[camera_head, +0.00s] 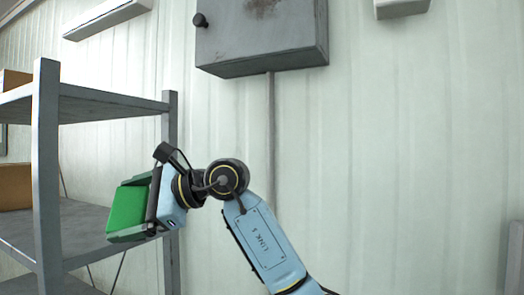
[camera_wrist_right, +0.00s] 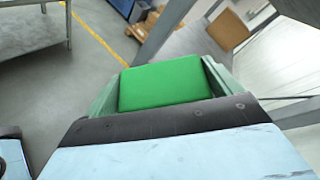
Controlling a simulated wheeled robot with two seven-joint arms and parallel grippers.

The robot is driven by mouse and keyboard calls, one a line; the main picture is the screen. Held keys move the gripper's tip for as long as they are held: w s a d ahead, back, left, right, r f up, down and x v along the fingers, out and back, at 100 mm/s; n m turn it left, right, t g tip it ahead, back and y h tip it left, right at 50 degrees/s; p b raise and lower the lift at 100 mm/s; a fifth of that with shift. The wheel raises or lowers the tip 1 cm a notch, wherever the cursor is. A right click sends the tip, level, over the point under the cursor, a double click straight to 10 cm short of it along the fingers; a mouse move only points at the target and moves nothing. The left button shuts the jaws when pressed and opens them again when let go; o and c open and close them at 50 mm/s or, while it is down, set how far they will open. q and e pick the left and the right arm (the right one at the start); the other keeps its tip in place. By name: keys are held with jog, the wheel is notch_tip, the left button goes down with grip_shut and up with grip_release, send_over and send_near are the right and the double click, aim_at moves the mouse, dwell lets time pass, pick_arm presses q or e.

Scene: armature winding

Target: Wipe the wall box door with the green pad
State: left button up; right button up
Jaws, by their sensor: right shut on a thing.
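The grey wall box (camera_head: 262,35) hangs on the pale corrugated wall, its top cut off by the picture edge. Its door has a black knob at the left and a brown smudge (camera_head: 262,6) near the top. My right gripper (camera_head: 140,205) is shut on the green pad (camera_head: 127,208), left of and below the box, beside the shelf. The pad is apart from the door. In the right wrist view the pad (camera_wrist_right: 163,84) sits between the green fingers, its flat face showing. My left gripper is in neither view.
A grey metal shelf rack (camera_head: 46,160) with brown boxes (camera_head: 15,187) stands at the left, close to the gripper and pad. A conduit (camera_head: 270,130) runs down the wall below the box.

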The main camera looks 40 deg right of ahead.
jog(key=s+d+r+t+h+p, duration=0.1)
jog(key=s+d+r+t+h, duration=0.1)
jog(key=r, duration=0.7)
jog(key=s+d+r+t+h+p, duration=0.1)
jog(key=d+r+t, duration=0.15)
jog(key=r, duration=0.75)
jog(key=s+d+r+t+h+p, duration=0.1)
jog(key=s+d+r+h, duration=0.1)
jog(key=r, duration=0.7)
jog(key=s+d+r+t+h+p, duration=0.1)
jog(key=s+d+r+h, duration=0.2)
jog(key=s+d+r, duration=0.35)
jog(key=s+d+r+t+h+p, duration=0.1)
jog(key=s+d+r+h, duration=0.15)
jog(key=s+r, duration=0.7)
jog(key=w+a+r+p, duration=0.2)
jog(key=w+a, duration=0.2)
jog(key=w, duration=0.9)
jog(key=d+f+b, duration=0.1)
jog(key=d+f, duration=0.3)
jog(key=f, duration=0.4)
jog(key=shift+d, duration=0.3)
jog(key=shift+w+d, duration=0.2)
jog(key=shift+d, duration=0.3)
jog(key=shift+w+d, duration=0.15)
jog(key=shift+d, duration=0.3)
